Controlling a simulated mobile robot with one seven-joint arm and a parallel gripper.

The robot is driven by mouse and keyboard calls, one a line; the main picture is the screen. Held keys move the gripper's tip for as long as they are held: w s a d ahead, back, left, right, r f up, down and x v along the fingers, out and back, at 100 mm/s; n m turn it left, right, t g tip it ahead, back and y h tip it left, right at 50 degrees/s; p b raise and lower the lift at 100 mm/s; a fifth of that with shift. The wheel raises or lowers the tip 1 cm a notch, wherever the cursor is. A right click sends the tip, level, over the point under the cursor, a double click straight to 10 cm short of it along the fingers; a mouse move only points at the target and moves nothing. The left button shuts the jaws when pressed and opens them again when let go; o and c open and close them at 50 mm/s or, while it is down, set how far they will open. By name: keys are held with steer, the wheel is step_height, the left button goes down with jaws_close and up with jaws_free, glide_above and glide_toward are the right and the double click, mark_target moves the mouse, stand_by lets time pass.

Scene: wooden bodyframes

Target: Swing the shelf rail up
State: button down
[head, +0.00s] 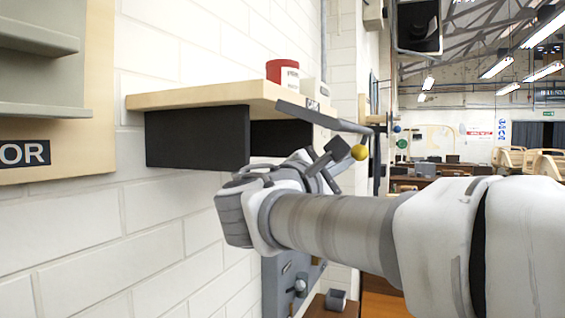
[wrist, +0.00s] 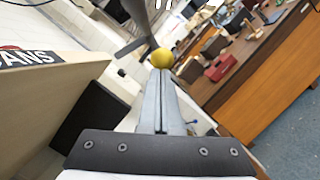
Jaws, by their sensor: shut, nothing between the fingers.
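The shelf rail (head: 325,117) is a dark grey bar along the front edge of the wooden shelf (head: 205,95), with a yellow ball knob (head: 359,152) near its far end. In the wrist view the knob (wrist: 162,58) appears just beyond my fingertips, and a dark grey bar (wrist: 138,45) runs close by it. My gripper (head: 338,165) is below the rail and near the knob. In the wrist view my gripper (wrist: 160,76) has its fingers together, with nothing between them. I cannot tell whether the fingertips touch the knob.
A red tin (head: 283,72) and a white box (head: 314,89) stand on the shelf. Black brackets (head: 197,137) support it against the white brick wall. A grey wall box (head: 292,281) is below. Wooden workbenches (wrist: 255,70) stand to the right.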

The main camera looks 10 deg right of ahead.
steer(key=shift+s+d+r+n, duration=0.1)
steer(key=shift+s+d+n, duration=0.1)
steer(key=shift+n, duration=0.2)
steer(key=d+n, duration=0.1)
steer(key=n, duration=0.1)
steer(key=s+d+r+n+t, duration=0.1)
steer(key=n, duration=0.1)
steer(key=shift+s+d+r+n+t, duration=0.1)
steer(key=shift+r+n+t, duration=0.1)
steer(key=shift+n+t, duration=0.1)
step_height(320, 180, up, 10)
steer(key=n+t+y+p, duration=0.4)
steer(key=n+y+p, duration=0.45)
steer(key=n, duration=1.25)
glide_above(361, 153)
steer(key=s, duration=0.3)
steer(key=shift+w+h, duration=0.1)
steer(key=shift+h, duration=0.25)
steer(key=shift+f, duration=0.2)
